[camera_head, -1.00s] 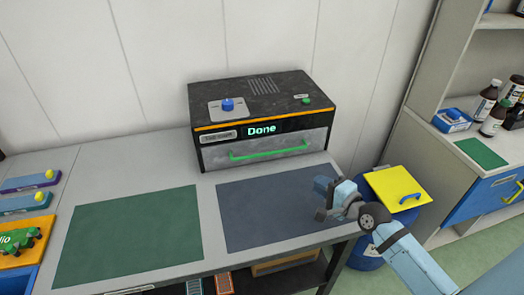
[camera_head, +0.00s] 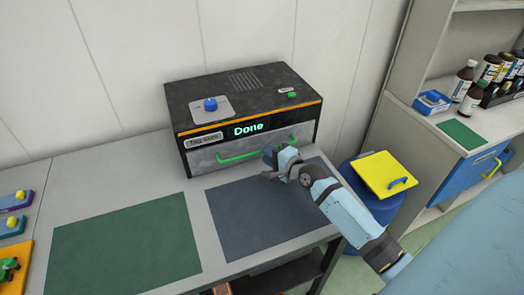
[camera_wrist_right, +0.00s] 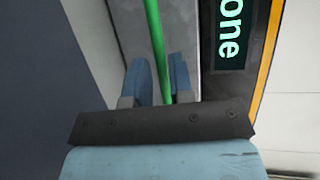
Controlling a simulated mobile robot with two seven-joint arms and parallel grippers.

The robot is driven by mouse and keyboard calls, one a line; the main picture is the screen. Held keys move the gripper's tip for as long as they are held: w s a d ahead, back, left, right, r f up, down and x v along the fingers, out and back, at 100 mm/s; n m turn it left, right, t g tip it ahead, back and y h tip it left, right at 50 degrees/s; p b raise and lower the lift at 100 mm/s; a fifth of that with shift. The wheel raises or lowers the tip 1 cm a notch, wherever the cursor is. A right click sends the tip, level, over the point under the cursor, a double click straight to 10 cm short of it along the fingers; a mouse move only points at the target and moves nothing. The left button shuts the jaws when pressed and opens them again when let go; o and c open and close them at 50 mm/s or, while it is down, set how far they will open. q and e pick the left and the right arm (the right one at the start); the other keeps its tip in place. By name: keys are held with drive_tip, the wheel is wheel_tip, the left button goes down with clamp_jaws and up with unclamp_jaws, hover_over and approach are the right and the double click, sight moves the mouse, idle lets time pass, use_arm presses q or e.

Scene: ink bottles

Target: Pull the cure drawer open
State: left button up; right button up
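The cure oven (camera_head: 245,105) is a dark box on the bench with a lit "Done" display (camera_head: 245,129). Its grey drawer front (camera_head: 205,159) is closed, with a green bar handle (camera_head: 236,158) across it. My right gripper (camera_head: 268,163) is at the right part of the handle. In the right wrist view, the handle (camera_wrist_right: 155,35) runs between the two blue fingers (camera_wrist_right: 160,80). The fingers are apart, one on each side of the bar, with a narrow gap showing beside it. My left gripper is not in view.
A green mat (camera_head: 125,240) and a dark blue mat (camera_head: 262,212) lie flat and clear on the bench before the oven. A blue bin (camera_head: 362,198) with a yellow lid (camera_head: 388,172) stands right of the bench. Shelves with bottles (camera_head: 470,100) are farther right.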

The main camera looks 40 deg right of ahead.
drive_tip(key=shift+x, duration=1.5)
drive_tip(key=shift+c, duration=0.2)
clamp_jaws()
drive_tip(key=shift+s, duration=0.15)
